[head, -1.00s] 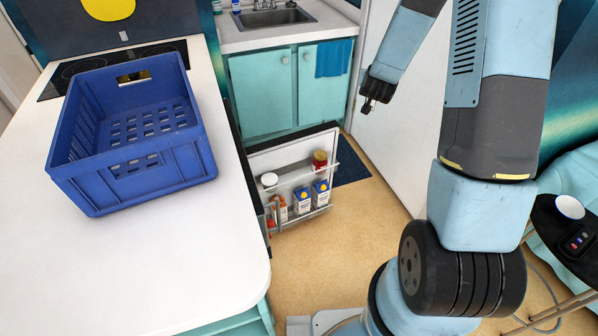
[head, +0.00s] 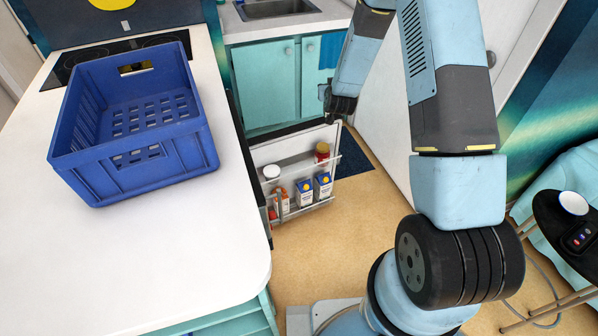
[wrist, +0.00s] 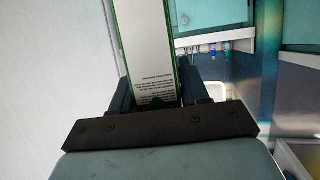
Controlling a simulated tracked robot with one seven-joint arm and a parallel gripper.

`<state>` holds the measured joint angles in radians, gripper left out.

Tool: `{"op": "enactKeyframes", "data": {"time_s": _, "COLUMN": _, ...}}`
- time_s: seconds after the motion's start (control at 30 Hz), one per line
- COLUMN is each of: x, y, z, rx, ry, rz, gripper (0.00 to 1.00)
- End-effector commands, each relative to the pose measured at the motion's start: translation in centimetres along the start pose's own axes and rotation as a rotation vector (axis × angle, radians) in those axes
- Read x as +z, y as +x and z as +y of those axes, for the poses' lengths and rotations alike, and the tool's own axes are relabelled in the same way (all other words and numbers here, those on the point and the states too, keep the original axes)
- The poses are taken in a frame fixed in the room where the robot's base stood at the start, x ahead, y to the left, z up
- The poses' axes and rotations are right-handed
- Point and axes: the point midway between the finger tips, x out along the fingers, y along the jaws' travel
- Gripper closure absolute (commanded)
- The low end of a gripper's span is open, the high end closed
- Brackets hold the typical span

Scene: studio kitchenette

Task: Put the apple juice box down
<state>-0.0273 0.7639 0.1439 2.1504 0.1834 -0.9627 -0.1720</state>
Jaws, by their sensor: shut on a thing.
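A white carton with green edges and small dark print (wrist: 145,45) stands up between my fingers in the wrist view; I take it as the apple juice box, though its front is hidden. My gripper (wrist: 155,95) is shut on it, with a dark finger on each side. In the head view my gripper (head: 341,104) is a dark shape just above the far top corner of the open fridge door. I cannot make out the held box there.
The open fridge door (head: 290,152) has racks with an orange-and-white carton (head: 281,202), two blue-and-white cartons (head: 305,193), a white-lidded jar (head: 272,172) and a red jar (head: 322,152). A blue crate (head: 185,157) sits on the white counter (head: 150,255), whose near part is clear.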

Motion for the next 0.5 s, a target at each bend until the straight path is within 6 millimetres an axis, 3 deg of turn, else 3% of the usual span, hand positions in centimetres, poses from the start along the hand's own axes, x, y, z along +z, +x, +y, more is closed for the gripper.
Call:
{"op": "enactKeyframes", "data": {"time_s": 0.1, "x": 3.4, "y": 1.9, "z": -5.1, "rx": -0.092, "ry": -0.036, "rz": -0.002, "gripper": 0.93}}
{"op": "enactKeyframes", "data": {"time_s": 0.3, "x": 8.7, "y": 3.6, "z": -12.4, "rx": -0.230, "ry": -0.084, "rz": 0.000, "gripper": 0.93}}
{"op": "enactKeyframes", "data": {"time_s": 0.5, "x": 12.4, "y": 4.0, "z": -17.0, "rx": -0.319, "ry": -0.112, "rz": 0.002, "gripper": 0.93}}
